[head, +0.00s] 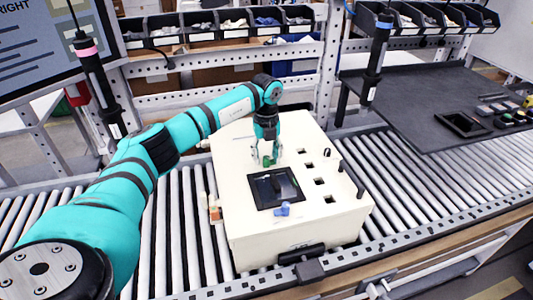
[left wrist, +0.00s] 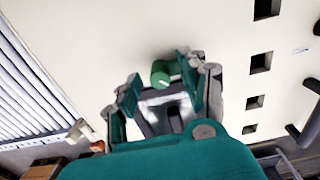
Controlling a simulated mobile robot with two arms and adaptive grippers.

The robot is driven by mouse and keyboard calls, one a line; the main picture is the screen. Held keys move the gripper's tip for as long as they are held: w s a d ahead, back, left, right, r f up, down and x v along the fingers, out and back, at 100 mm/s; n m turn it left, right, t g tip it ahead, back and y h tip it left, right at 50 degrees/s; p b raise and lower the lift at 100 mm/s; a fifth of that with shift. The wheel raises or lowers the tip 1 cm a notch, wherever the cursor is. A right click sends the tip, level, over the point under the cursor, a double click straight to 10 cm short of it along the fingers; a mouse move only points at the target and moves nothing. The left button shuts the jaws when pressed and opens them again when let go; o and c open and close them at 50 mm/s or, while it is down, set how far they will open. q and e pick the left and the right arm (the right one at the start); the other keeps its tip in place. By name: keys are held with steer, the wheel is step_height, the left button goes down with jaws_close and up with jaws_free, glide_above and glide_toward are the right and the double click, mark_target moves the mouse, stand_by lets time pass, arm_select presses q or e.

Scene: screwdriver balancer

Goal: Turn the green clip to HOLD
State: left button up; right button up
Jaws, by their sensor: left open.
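The green clip (head: 267,160) sits on top of the cream-white box (head: 240,235), just behind the black square recess (head: 265,190). In the left wrist view the clip (left wrist: 165,72) is a short green cylinder with a pale line on its end face. My left gripper (head: 268,158) reaches down over it and is open. In the left wrist view its fingers (left wrist: 158,85) stand either side of the clip, which shows near the right finger. I cannot tell whether a finger touches it. No HOLD lettering is readable. My right gripper is not in view.
A blue clip (head: 283,210) sits in front of the black recess, and an orange-and-white piece (head: 214,209) is at the box's left side. Several square holes and black pegs line the box's right. The box rests on a roller conveyor (head: 420,180). Screwdrivers hang at left (head: 97,85) and right (head: 377,55).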

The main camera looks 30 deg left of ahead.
arm_select(q)
steer(key=shift+s+r, duration=0.1)
steer(key=shift+c, duration=1)
jaws_close()
